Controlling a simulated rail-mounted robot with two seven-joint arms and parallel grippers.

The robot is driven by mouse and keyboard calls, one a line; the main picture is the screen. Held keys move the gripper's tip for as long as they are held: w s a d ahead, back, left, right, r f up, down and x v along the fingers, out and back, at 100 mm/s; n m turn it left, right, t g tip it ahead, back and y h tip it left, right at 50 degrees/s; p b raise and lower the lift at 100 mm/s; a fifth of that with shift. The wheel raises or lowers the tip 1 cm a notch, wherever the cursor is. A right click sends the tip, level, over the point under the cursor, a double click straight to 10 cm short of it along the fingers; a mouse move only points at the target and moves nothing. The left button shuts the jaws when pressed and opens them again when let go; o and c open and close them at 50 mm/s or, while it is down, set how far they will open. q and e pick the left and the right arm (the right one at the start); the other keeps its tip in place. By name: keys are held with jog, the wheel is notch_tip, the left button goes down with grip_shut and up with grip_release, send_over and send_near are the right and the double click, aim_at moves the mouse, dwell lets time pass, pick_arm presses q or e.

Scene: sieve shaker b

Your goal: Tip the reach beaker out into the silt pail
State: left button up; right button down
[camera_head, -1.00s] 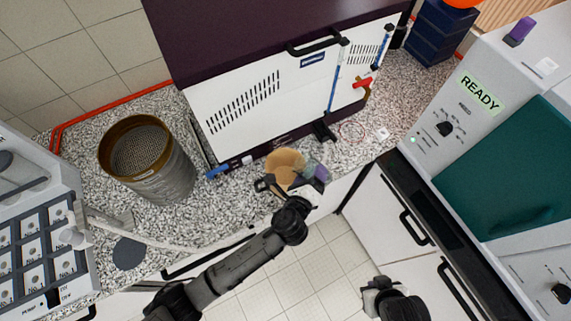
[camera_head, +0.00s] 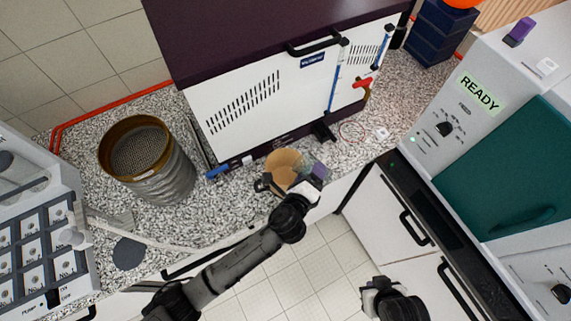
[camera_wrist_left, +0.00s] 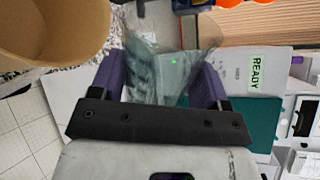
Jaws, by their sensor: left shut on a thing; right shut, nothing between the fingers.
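The reach beaker (camera_head: 319,164) is a clear, greyish vessel; in the left wrist view (camera_wrist_left: 165,72) it sits between two purple fingers. My left gripper (camera_head: 308,183) is shut on it; the left wrist view also shows this gripper (camera_wrist_left: 158,85). The silt pail, a tan round container (camera_head: 281,161), stands on the counter just left of the beaker. In the left wrist view the pail (camera_wrist_left: 55,30) fills the upper left, its mouth close beside the beaker. I cannot tell what the beaker holds. My right gripper (camera_head: 374,287) is shut and empty over the floor at lower right.
A brass-rimmed sieve stack (camera_head: 150,165) stands on the speckled counter at left. A white vented cabinet (camera_head: 250,100) is behind the pail. A machine with a READY label (camera_head: 479,92) is at right.

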aim_at(298, 173)
pick_arm(q)
jog(key=shift+f, duration=0.2)
jog(key=shift+a+f+n+b, duration=0.1)
jog(key=shift+f+n+b, duration=0.05)
jog(key=shift+n+b, duration=0.5)
jog(key=shift+w+a+r+p, duration=0.2)
jog(key=shift+a+p, duration=0.05)
jog(key=shift+p, duration=0.1)
jog(key=shift+w+a+r+n+g+h+p, duration=0.3)
jog(key=shift+w+a+n+h+p, duration=0.1)
jog(key=shift+a+n+p, duration=0.35)
dwell(0.4)
jog(key=shift+r+p, duration=0.15)
jog(key=shift+p, duration=0.35)
jog(key=shift+a+r+n+p, duration=0.1)
jog(key=shift+r+n+p, duration=0.1)
jog(key=shift+n+p, duration=0.3)
dwell(0.3)
jog(key=shift+w+a+f+n+g+h, duration=0.2)
jog(key=shift+n+g+h, duration=0.1)
jog(key=shift+n+h, duration=0.1)
dwell(0.4)
jog(key=shift+a+f+n, duration=0.1)
jog(key=shift+f+n, duration=0.1)
jog(key=shift+n, duration=0.1)
dwell(0.3)
